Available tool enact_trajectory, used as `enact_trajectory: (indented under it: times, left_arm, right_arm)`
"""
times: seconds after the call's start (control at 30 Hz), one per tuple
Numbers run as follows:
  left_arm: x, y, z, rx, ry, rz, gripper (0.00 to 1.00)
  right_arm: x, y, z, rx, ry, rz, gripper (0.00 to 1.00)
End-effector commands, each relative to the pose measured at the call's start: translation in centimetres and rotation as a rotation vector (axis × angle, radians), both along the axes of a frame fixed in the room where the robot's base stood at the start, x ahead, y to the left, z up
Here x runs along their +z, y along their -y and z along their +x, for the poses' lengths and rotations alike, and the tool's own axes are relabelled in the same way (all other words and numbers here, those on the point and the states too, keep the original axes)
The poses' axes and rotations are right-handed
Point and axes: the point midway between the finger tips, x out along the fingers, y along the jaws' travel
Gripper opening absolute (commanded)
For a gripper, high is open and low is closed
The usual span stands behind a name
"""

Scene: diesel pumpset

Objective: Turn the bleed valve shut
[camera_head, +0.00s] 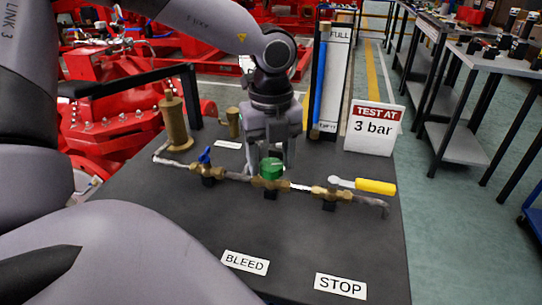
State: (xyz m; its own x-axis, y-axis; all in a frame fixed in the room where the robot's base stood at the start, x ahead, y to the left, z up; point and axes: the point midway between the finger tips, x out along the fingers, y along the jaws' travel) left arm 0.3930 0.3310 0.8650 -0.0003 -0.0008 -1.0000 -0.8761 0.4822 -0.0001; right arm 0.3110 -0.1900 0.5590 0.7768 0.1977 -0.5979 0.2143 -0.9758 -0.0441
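A brass pipe run crosses the dark bench top. It carries a blue-handled valve (205,157) at left, a round green knob (271,168) on a brass body in the middle, and a yellow-levered valve (374,187) at right, its lever pointing right along the pipe. A BLEED label (245,262) lies on the bench in front, roughly below the blue and green valves; which one it names is not certain. My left gripper (269,162) points down at the green knob, fingers apart on either side and slightly behind it. Contact is not clear. My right gripper is out of view.
A STOP label (341,287) lies front right. A "TEST AT 3 bar" sign (375,127) and a tall gauge marked FULL (333,78) stand behind. A brass cylinder (176,122) stands back left. A black rail (135,80) and red machinery lie beyond.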

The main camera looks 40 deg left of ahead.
Motion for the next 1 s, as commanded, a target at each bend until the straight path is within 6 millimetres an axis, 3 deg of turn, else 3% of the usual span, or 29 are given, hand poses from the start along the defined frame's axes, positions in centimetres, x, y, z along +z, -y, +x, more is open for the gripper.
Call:
enact_trajectory:
  times: [0.03, 0.1, 0.13, 0.57, 1.0]
  left_arm:
    - [0.0, 0.0, 0.0, 0.0, 0.0, 0.0, 0.4]
    - [0.0, 0.0, 0.0, 0.0, 0.0, 0.0, 0.17]
    - [0.0, 0.0, 0.0, 0.0, 0.0, 0.0, 0.16]
    - [-0.1, 0.0, 0.1, -0.082, 0.003, 0.001, 0.16]
    - [-0.2, 0.0, 0.1, -0.45, 0.003, 0.003, 0.16]
  right_arm:
    - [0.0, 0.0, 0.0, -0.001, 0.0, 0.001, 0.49]
    - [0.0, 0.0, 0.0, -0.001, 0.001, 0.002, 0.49]
    - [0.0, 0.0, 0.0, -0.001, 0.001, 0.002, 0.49]
    - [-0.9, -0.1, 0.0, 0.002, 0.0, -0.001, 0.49]
    - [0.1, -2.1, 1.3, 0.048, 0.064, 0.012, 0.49]
